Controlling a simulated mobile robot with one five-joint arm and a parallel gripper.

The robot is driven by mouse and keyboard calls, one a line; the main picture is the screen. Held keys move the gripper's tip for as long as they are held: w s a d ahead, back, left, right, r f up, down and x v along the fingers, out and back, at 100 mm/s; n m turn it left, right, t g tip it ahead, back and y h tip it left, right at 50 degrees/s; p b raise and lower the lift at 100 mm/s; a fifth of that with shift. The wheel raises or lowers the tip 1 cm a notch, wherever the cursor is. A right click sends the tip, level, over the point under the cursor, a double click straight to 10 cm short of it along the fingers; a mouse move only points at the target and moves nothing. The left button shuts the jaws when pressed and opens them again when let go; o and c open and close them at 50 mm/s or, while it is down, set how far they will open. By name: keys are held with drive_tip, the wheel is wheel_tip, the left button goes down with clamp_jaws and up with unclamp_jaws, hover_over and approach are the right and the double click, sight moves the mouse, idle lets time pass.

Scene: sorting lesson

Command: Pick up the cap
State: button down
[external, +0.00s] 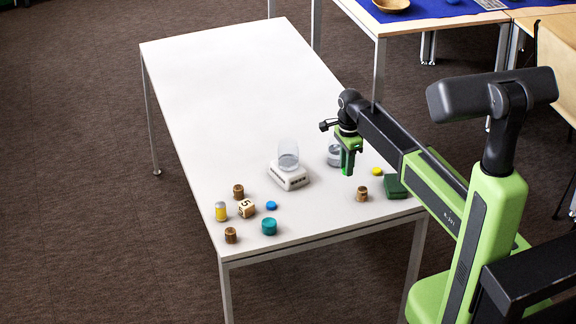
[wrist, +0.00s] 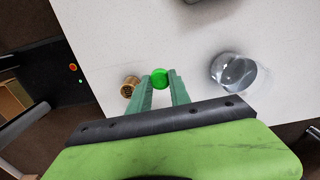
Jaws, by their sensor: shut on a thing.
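A bright green round cap (wrist: 160,77) sits between the two fingertips of my gripper (wrist: 160,84) in the wrist view. The gripper is shut on it. In the external view my gripper (external: 347,170) points down over the right front part of the white table. There the cap cannot be told apart from the green fingers. A small blue disc (external: 271,205) and a small yellow disc (external: 377,171) lie on the table, apart from the gripper.
Near the gripper are a brown knurled piece (external: 362,193), a dark green box (external: 395,186) and a clear round container (external: 334,155). A glass on a white base (external: 288,175), a die (external: 246,208) and a teal jar (external: 269,226) stand left. The table's far half is clear.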

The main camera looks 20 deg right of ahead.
drive_tip(key=s+d+r+p, duration=0.3)
drive_tip(key=d+r, duration=0.1)
drive_tip(key=d, duration=0.3)
drive_tip(key=shift+d+r+p, duration=0.3)
drive_tip(key=shift+r+p, duration=0.05)
drive_tip(key=shift+r, duration=0.05)
drive_tip(key=shift+s, duration=0.1)
